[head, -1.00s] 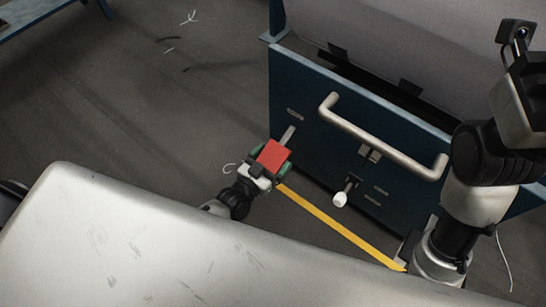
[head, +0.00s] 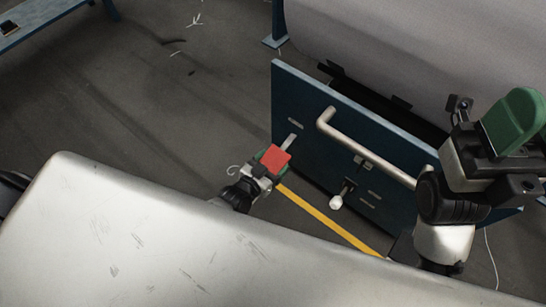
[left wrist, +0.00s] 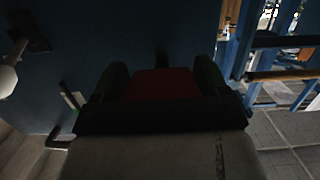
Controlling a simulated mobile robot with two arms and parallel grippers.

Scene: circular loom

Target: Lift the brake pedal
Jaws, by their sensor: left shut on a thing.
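The red brake pedal (head: 277,157) sits on a metal lever (head: 290,141) that comes out of a slot in the blue panel (head: 345,133). My left gripper (head: 270,163) is shut on the pedal, its green fingers on either side of it. The red pedal also shows between the dark fingers in the left wrist view (left wrist: 165,84). My right gripper (head: 512,125) is at the right edge of the head view, away from the pedal. A green finger pad shows there; I cannot tell how wide it is.
A bent metal handle (head: 360,143) is fixed to the panel. A white knob (head: 336,202) on a short lever sits below it. A yellow floor stripe (head: 330,222) runs along the panel. The floor (head: 130,100) to the left is mostly clear.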

